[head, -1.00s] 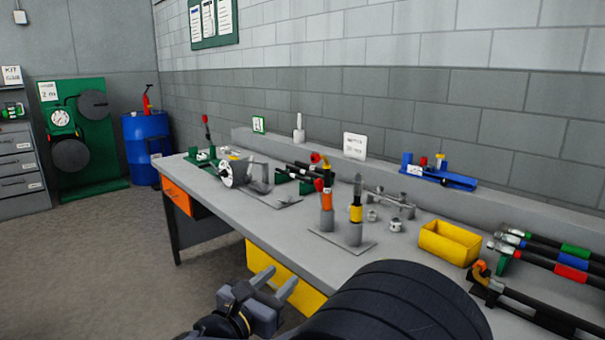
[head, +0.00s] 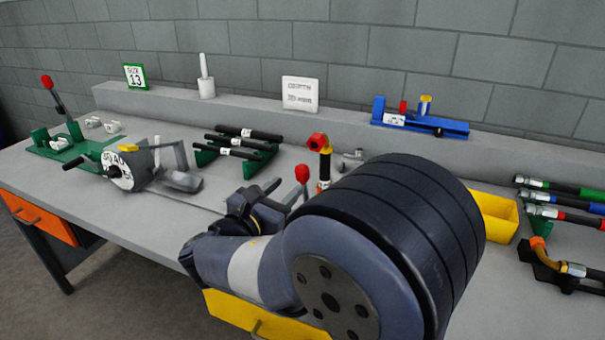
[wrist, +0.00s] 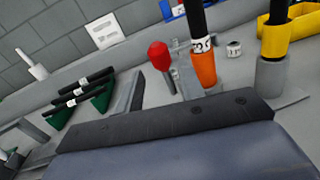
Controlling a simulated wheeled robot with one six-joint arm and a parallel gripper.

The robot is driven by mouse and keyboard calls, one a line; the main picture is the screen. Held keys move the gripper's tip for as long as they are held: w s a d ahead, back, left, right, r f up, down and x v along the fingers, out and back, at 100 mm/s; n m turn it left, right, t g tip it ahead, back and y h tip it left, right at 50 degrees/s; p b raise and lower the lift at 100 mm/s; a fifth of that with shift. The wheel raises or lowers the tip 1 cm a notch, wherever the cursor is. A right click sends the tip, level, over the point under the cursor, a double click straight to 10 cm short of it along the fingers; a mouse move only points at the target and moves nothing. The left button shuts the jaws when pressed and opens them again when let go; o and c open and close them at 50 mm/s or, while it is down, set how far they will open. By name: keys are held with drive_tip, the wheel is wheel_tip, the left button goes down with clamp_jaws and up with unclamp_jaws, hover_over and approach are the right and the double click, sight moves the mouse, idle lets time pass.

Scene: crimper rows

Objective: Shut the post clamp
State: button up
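A red-knobbed lever (wrist: 158,56) stands upright beside a post holding a black hose with an orange sleeve (wrist: 203,70) in the wrist view. I take this for the post clamp, but its jaw is hidden, so I cannot tell how far it is closed. A second post (wrist: 271,74) with a yellow sleeve (wrist: 272,42) stands to the right.
A crimping machine with a dial (head: 118,170) and a rack of black hoses (head: 238,144) stand left on the bench. A yellow bin (head: 497,215) and coloured hoses (head: 565,205) are at right. A blue fixture (head: 420,120) sits on the back ledge.

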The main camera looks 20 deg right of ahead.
sight(298, 175)
drive_tip(key=x, duration=0.8)
drive_tip(key=shift+w+b, duration=0.2)
drive_tip(key=shift+b, duration=0.1)
drive_tip(key=shift+c, duration=0.4)
clamp_jaws()
